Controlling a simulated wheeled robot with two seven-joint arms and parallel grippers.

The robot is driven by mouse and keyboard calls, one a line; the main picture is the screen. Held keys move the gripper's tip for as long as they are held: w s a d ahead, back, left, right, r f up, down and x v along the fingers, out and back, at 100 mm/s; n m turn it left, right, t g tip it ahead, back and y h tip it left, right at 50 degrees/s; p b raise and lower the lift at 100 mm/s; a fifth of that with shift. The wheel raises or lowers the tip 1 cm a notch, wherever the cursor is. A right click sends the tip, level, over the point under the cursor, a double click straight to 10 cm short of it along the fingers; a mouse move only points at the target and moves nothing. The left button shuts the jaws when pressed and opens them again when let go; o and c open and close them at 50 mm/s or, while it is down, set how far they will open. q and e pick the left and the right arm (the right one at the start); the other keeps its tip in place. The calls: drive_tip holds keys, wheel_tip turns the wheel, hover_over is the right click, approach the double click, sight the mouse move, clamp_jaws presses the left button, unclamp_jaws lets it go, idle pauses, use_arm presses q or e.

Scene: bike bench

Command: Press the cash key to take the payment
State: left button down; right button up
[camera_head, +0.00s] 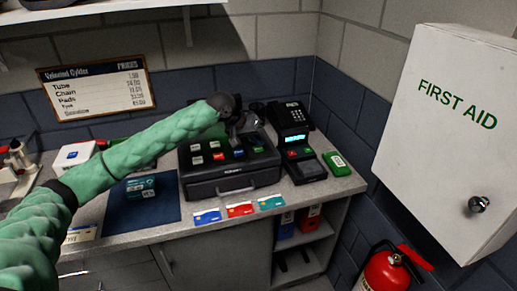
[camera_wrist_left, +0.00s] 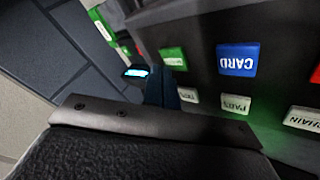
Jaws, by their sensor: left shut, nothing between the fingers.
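The cash register (camera_head: 232,180) is a dark box on the counter with several coloured and white keys. In the left wrist view it shows a blue CARD key (camera_wrist_left: 238,59) and, beside it, a green key (camera_wrist_left: 172,58) whose label I cannot read. The green key also shows in the head view (camera_head: 258,149), right of the blue one. My left gripper (camera_head: 238,130) is shut and empty, over the back part of the register's key panel. Its dark fingers (camera_wrist_left: 161,88) point toward the green key in the left wrist view; contact cannot be told. My right gripper is out of view.
A card terminal (camera_head: 298,140) with a lit screen stands right of the register, beside a green-faced item (camera_head: 337,163). Several cards, including a red one (camera_head: 240,210), lie along the front edge. A first aid cabinet (camera_head: 440,130) juts out at right.

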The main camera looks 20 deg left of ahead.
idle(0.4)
use_arm(q)
drive_tip(key=shift+f+p, duration=0.2)
drive_tip(key=shift+p, duration=0.1)
drive_tip(key=shift+f, duration=0.2)
drive_tip(key=shift+f, duration=0.15)
idle(0.4)
drive_tip(key=shift+r+p, duration=0.6)
drive_tip(key=shift+p, duration=0.4)
